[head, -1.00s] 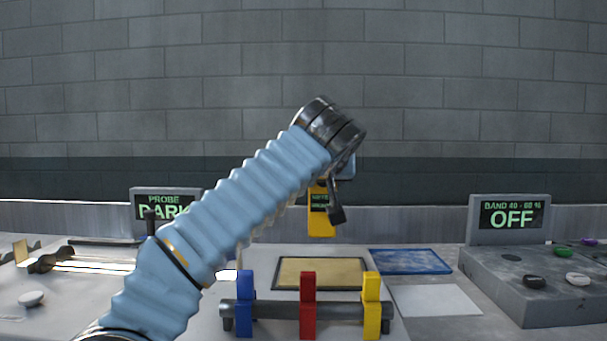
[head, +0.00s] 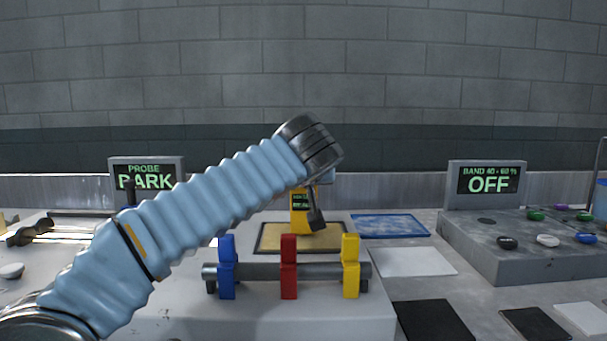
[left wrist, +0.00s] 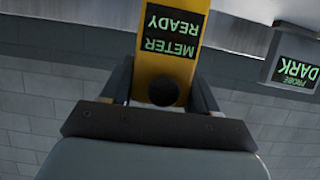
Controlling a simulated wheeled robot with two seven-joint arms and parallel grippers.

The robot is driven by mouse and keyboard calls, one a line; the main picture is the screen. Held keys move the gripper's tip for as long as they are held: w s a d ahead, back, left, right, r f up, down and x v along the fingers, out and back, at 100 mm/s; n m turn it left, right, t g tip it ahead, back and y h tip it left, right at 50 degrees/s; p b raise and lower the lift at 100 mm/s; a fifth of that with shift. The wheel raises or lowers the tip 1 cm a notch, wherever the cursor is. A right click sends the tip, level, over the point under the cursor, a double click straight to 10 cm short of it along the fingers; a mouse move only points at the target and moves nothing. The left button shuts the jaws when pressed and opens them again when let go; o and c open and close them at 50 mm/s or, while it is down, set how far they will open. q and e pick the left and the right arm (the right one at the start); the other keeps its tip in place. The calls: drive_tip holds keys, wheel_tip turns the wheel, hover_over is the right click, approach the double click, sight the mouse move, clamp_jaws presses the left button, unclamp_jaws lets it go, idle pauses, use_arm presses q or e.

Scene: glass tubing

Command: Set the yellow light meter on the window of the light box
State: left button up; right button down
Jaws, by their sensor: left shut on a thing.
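The yellow light meter (head: 299,212) is upright in the head view, at the tan framed panel (head: 272,238) on the pale bench block. I cannot tell whether its foot touches the panel. My left gripper (head: 316,205) is shut on the meter, reaching over from the left; its jaws are mostly hidden. In the left wrist view the meter (left wrist: 170,62) sits between both fingers, its screen reading METER READY upside down. No thing is labelled as the light box; a grey box (head: 530,255) with a dark round spot (head: 486,221) on top stands at right. My right gripper is not seen.
A rail (head: 262,271) with blue, red and yellow clips stands in front of the tan panel. A blue panel (head: 388,226) and a white sheet (head: 412,262) lie to the right. Signs read PROBE DARK (head: 147,174) and BAND 40-60 % OFF (head: 487,180). Several coloured discs lie on the grey box.

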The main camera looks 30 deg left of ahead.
use_arm(q)
drive_tip(key=shift+f+b, duration=0.35)
drive_tip(key=shift+b, duration=0.05)
drive_tip(key=o, duration=1.3)
drive_tip(key=shift+o, duration=0.2)
drive_tip(key=shift+s+d, duration=0.1)
drive_tip(key=v, duration=1.3)
drive_tip(key=shift+s, duration=0.25)
